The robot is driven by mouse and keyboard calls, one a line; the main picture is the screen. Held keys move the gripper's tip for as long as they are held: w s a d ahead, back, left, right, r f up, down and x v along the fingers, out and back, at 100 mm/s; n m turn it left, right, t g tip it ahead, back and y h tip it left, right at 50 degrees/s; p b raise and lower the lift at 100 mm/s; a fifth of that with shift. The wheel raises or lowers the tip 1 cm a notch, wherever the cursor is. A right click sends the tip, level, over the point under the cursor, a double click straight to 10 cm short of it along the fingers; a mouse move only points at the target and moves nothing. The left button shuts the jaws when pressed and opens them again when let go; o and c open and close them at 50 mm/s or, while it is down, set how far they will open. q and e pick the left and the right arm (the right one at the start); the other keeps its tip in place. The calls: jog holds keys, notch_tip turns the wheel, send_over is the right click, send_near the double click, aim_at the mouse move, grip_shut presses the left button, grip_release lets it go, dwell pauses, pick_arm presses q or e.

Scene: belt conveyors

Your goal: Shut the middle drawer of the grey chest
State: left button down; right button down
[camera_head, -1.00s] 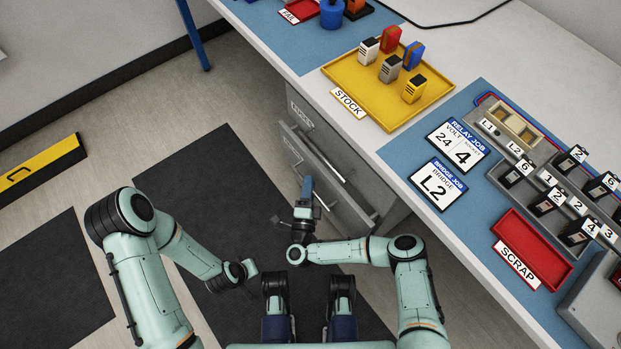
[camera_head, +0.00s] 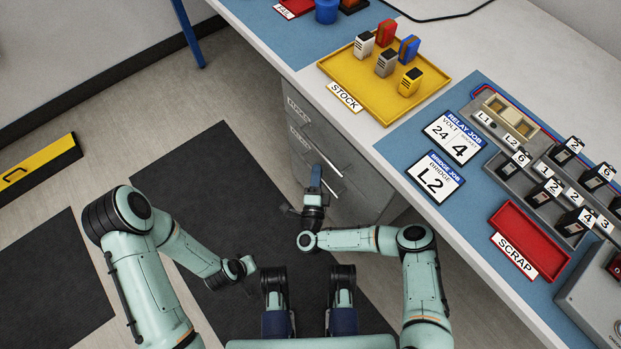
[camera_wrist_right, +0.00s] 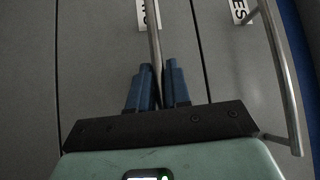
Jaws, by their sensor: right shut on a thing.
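The grey chest (camera_head: 352,208) stands under the bench edge in the head view. Its middle drawer (camera_head: 301,139) looks flush, or nearly flush, with the fronts around it. My right gripper (camera_head: 316,172) is at the chest front. In the right wrist view its blue fingers (camera_wrist_right: 158,85) are shut on the middle drawer's bar handle (camera_wrist_right: 154,45), one finger on each side. My left gripper (camera_head: 243,268) hangs over the dark floor mat, away from the chest; its fingers are too unclear to judge.
Another bar handle (camera_wrist_right: 282,75) stands out beside the held one in the right wrist view. Above the chest, the bench carries a yellow stock tray (camera_head: 352,81), a red scrap tray (camera_head: 512,224) and job cards (camera_head: 436,178). A dark mat (camera_head: 205,165) lies on clear floor.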

jog(key=shift+w+d+r, duration=0.1)
jog(key=shift+w+d, duration=0.1)
jog(key=shift+d, duration=0.1)
jog(key=c, duration=1.2)
grip_release()
pick_arm(q)
jog(key=shift+w, duration=0.1)
pick_arm(e)
jog(key=shift+s, duration=0.1)
